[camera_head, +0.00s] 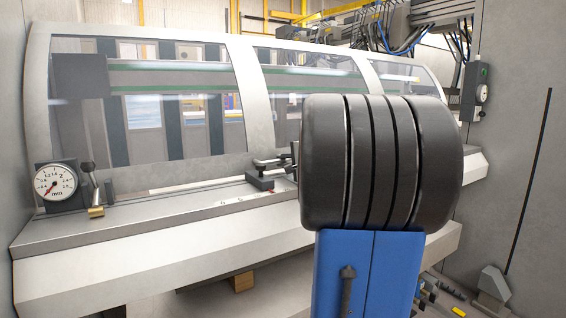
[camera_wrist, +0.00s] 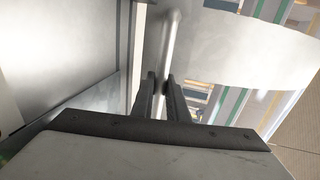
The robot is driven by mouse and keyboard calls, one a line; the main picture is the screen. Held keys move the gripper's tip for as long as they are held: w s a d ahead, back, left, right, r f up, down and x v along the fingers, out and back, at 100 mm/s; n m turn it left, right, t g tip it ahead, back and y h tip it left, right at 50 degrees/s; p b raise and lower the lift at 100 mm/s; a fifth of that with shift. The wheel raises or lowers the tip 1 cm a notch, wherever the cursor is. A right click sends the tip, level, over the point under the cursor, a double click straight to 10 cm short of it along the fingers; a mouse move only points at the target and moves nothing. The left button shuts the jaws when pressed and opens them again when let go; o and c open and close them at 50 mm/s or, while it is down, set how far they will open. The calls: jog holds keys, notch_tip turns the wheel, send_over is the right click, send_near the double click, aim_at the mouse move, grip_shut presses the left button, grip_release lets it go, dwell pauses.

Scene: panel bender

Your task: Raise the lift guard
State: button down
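The lift guard (camera_head: 150,172) is a curved white frame with clear panes, along the back of the machine bed in the head view. Its lower edge is down near the bed. My gripper (camera_head: 268,162) is at the guard's lower front edge, partly hidden by my dark arm. In the wrist view, the two dark fingers of my gripper (camera_wrist: 161,80) stand on either side of a pale metal rod (camera_wrist: 172,40). The gap at the fingertips is narrow, and I cannot tell if they press on the rod. The guard's pale surface and panes fill the wrist view's background.
A round dial gauge (camera_head: 56,183) and a small lever (camera_head: 96,190) stand on the bed (camera_head: 150,222) at the left. A control box (camera_head: 480,90) hangs on the right post. Cables (camera_head: 385,35) run above. A black rod (camera_head: 528,180) stands at the right wall.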

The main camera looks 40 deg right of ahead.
notch_tip(320, 180, up, 34)
dwell(0.4)
jog(key=c, duration=1.7)
grip_release()
jog(key=shift+c, duration=0.2)
jog(key=shift+s, duration=0.1)
jog(key=v, duration=1.7)
jog(key=shift+s, duration=0.1)
